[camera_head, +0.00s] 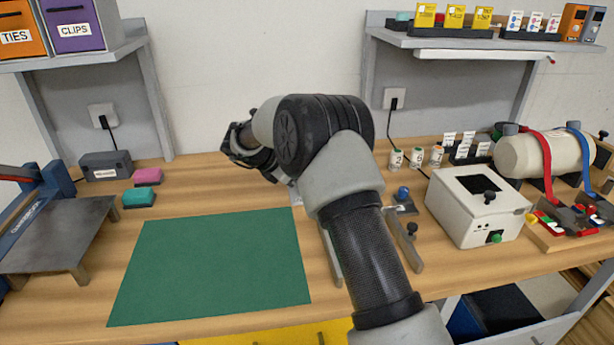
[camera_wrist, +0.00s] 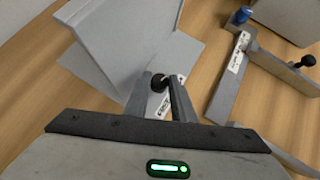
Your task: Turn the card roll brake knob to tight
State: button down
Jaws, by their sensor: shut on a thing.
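In the wrist view a black knob (camera_wrist: 160,83) sits at the lower edge of a grey sheet-metal stand (camera_wrist: 125,45), beside a small white label that is too small to read. My gripper (camera_wrist: 159,77) is shut on this black knob, with one finger on each side of it. I cannot tell which way the knob is turned. In the head view my arm covers the stand and the knob, and my gripper (camera_head: 243,147) shows only in part at the left of the arm.
Right of the stand is a grey bracket (camera_wrist: 227,85) with a blue knob (camera_wrist: 241,15) and another black knob (camera_wrist: 307,61). A green mat (camera_head: 210,265) lies at the front left. A white box (camera_head: 470,212) and a tank with straps (camera_head: 540,155) stand at the right.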

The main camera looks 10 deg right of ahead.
jog(key=m+g+p, duration=0.2)
jog(key=m, duration=0.1)
jog(key=shift+w+r+h, duration=0.1)
jog(key=shift+w+h, duration=0.2)
jog(key=shift+w+a+m+g+p, duration=0.1)
jog(key=shift+w+m+g+p, duration=0.15)
jog(key=shift+m+g+p, duration=0.8)
jog(key=shift+s+m, duration=0.1)
jog(key=shift+m, duration=0.35)
jog(key=c, duration=1.5)
grip_release()
jog(key=shift+r, duration=0.15)
